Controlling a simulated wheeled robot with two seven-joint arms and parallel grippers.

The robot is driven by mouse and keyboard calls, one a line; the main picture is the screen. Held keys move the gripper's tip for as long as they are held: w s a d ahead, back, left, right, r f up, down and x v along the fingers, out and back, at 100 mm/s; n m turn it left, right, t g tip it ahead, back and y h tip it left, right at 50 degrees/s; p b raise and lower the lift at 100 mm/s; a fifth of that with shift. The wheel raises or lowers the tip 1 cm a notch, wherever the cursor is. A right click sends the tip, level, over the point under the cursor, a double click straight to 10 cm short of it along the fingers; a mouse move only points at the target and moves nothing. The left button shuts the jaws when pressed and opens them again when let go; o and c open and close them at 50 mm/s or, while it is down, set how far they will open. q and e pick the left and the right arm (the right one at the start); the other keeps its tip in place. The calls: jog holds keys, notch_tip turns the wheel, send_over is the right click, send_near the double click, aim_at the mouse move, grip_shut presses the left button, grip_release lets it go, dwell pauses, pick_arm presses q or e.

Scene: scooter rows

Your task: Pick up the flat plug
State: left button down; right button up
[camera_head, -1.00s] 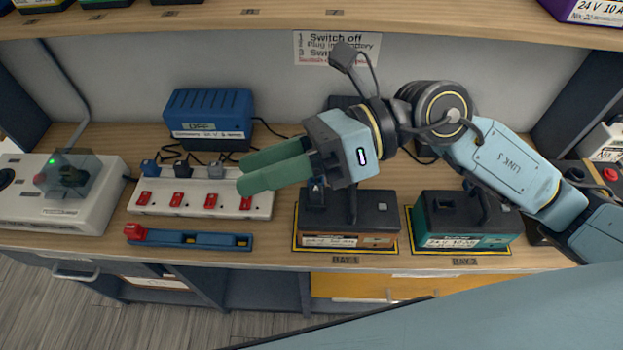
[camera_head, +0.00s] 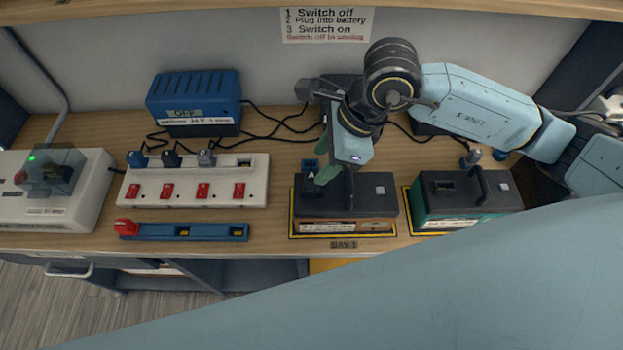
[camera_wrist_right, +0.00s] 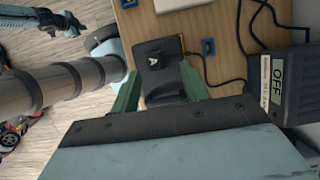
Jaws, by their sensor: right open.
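My right gripper (camera_head: 323,178) hangs over the left part of the bay 1 battery (camera_head: 377,205), green fingers pointing down. In the right wrist view its fingers (camera_wrist_right: 160,88) are apart with nothing gripped. Ahead of and between them, a dark plug-like piece (camera_wrist_right: 155,60) lies by the black battery top, with a cable running right. It seems to be the flat plug, but its shape is too small to be sure. In the head view the fingers partly hide that spot. My left gripper does not show.
A white power strip (camera_head: 150,199) with red switches and several plugs stands left, a blue rail (camera_head: 200,232) before it. The blue charger (camera_head: 194,101) reads OFF. A green battery (camera_head: 470,198) is right; a white box (camera_head: 90,205) is far left. Cables cross the bench behind.

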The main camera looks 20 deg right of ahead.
aim_at(312, 184)
jog(key=x, duration=0.5)
jog(key=shift+s+a+f, duration=0.1)
jog(key=shift+s+f, duration=0.25)
jog(key=shift+c, duration=0.3)
grip_shut()
